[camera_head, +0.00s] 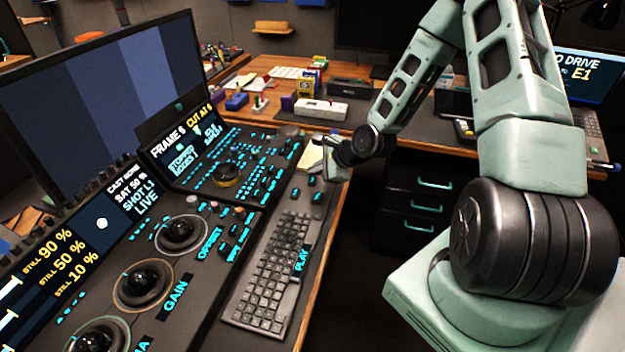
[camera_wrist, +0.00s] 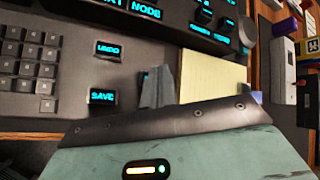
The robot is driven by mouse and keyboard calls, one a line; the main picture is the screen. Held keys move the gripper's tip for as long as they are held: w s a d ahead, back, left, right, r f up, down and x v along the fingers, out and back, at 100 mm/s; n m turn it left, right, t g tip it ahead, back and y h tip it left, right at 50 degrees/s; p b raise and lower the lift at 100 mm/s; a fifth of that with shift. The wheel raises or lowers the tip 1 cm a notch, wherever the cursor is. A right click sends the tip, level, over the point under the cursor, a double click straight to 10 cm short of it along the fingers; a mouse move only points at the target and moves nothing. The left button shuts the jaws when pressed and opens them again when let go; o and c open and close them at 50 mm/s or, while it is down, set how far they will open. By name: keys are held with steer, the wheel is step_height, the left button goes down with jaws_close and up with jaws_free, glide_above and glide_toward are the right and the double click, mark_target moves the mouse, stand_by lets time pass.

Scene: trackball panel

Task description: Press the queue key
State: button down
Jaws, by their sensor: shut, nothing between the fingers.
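I cannot read a queue label on any key in either view. In the wrist view, a key marked UNDO (camera_wrist: 108,49) and a key marked SAVE (camera_wrist: 102,97) sit on the dark panel. Another lit key (camera_wrist: 145,76) is mostly hidden behind my gripper (camera_wrist: 158,88), so its label cannot be read. My gripper's fingers are together and empty, pointing at the panel beside that key. In the head view, my gripper (camera_head: 337,151) is at the far right end of the desk, above small lit keys (camera_head: 316,182). Whether it touches anything is unclear.
A yellowish notepad (camera_wrist: 213,80) lies right beside my fingers in the wrist view. The keyboard (camera_head: 272,270) lies nearer on the desk. The control panel with trackballs (camera_head: 143,284) fills the left. A bench with small boxes (camera_head: 305,84) stands behind.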

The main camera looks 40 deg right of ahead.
steer(key=shift+f, duration=0.2)
steer(key=shift+f, duration=0.25)
steer(key=shift+f, duration=0.5)
stand_by(0.7)
steer(key=shift+r, duration=0.1)
steer(key=shift+r+p, duration=0.85)
steer(key=shift+r, duration=0.1)
step_height(320, 180, up, 5)
steer(key=p, duration=0.5)
stand_by(0.7)
